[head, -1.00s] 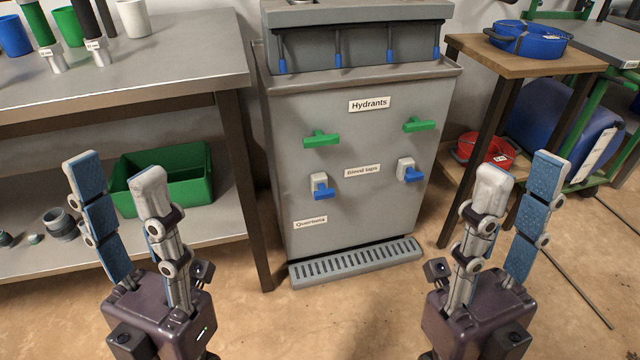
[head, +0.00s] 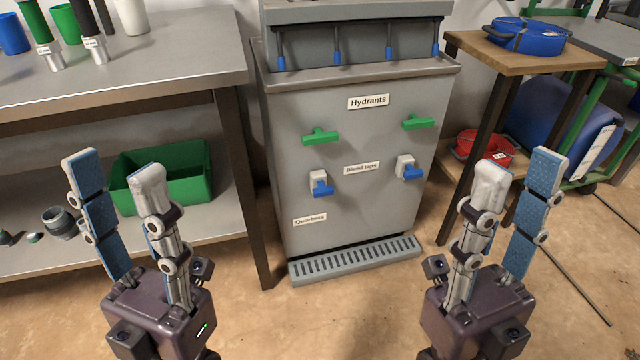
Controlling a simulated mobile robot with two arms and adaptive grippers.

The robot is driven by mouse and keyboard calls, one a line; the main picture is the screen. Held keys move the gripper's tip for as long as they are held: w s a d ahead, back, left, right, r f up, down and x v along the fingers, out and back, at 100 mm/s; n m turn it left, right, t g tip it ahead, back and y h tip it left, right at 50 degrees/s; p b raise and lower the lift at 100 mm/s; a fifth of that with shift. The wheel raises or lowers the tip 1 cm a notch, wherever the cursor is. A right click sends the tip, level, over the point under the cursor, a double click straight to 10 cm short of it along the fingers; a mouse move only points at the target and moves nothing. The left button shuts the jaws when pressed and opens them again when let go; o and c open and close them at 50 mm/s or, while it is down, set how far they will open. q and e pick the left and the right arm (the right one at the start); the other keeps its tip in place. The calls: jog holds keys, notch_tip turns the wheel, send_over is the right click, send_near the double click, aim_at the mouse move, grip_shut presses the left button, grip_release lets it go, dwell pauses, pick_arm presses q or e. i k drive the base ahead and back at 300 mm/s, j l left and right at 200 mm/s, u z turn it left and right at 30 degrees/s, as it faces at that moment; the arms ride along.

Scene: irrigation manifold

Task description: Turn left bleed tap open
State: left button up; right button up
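The left bleed tap (head: 321,184) is a blue handle on a pale block, low on the left of the grey cabinet's front (head: 365,215). The right bleed tap (head: 410,170) looks alike and sits to the right, with the "Bleed taps" label (head: 361,168) between them. My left gripper (head: 117,172) is open and empty, left of the cabinet and nearer to me. My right gripper (head: 516,180) is open and empty, to the right of the cabinet. Both point upward in the picture and touch neither tap. Both taps are in plain sight.
Green hydrant handles (head: 320,136) (head: 418,122) stick out above the taps. A slotted drip grate (head: 355,260) lies at the cabinet's foot. A metal bench (head: 110,75) with a green bin (head: 165,175) stands left, a wooden stand (head: 520,60) right. The floor before the cabinet is clear.

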aim_at(322, 190)
jog(key=i+j+z, duration=0.1)
jog(key=j, duration=0.5)
jog(key=i+j, duration=0.1)
jog(key=j, duration=0.55)
jog(key=z, duration=0.05)
